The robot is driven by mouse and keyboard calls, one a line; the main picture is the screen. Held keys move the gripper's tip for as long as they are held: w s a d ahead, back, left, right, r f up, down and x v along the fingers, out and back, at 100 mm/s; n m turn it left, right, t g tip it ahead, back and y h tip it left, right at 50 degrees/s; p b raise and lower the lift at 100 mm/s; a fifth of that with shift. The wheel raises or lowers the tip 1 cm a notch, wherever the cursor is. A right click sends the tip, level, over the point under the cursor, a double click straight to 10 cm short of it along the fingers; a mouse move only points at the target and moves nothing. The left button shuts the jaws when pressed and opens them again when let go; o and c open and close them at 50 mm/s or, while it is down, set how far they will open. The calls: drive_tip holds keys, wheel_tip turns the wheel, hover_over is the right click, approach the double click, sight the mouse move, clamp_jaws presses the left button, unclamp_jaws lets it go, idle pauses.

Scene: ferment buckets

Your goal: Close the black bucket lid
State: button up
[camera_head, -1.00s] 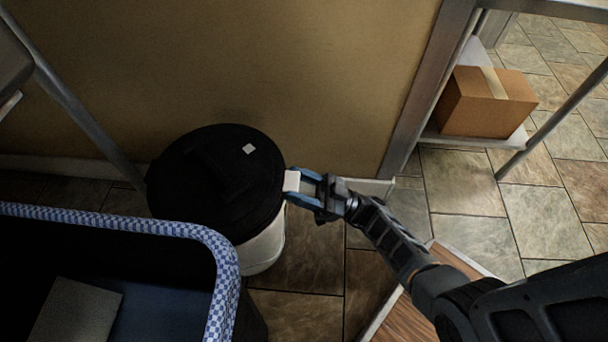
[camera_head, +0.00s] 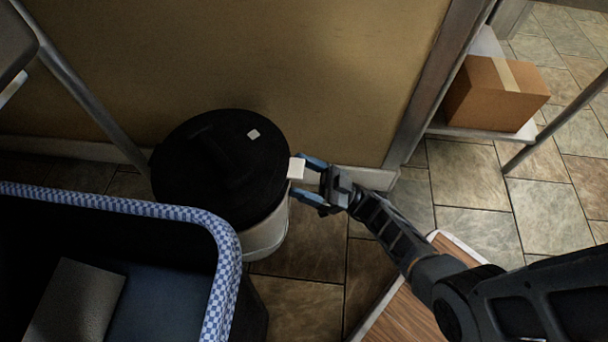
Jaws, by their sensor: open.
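The bucket (camera_head: 262,240) is white with a black lid (camera_head: 190,165) on top, and stands on the floor against the wall. The lid lies flat over the bucket's mouth, with a small white square on its top. Whether the lid is fully seated cannot be told. A small white block or tab (camera_head: 296,168) shows at the lid's right edge, beside the blue fingertips. My gripper (camera_head: 308,182) is open at the right side of the lid, its fingers pointing left toward the rim. Whether the fingers touch the lid is unclear.
A dark bin with a blue checkered rim (camera_head: 150,203) stands in front of the bucket at the left. A cardboard box (camera_head: 497,92) sits on a low shelf at the right. A wooden board (camera_head: 405,315) lies below my arm. Tiled floor is clear at right.

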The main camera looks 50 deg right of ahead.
drive_tip(key=v, duration=0.7)
drive_tip(key=shift+s+d+f, duration=0.2)
drive_tip(key=shift+s+d, duration=0.05)
drive_tip(key=shift+r, duration=0.1)
idle(0.4)
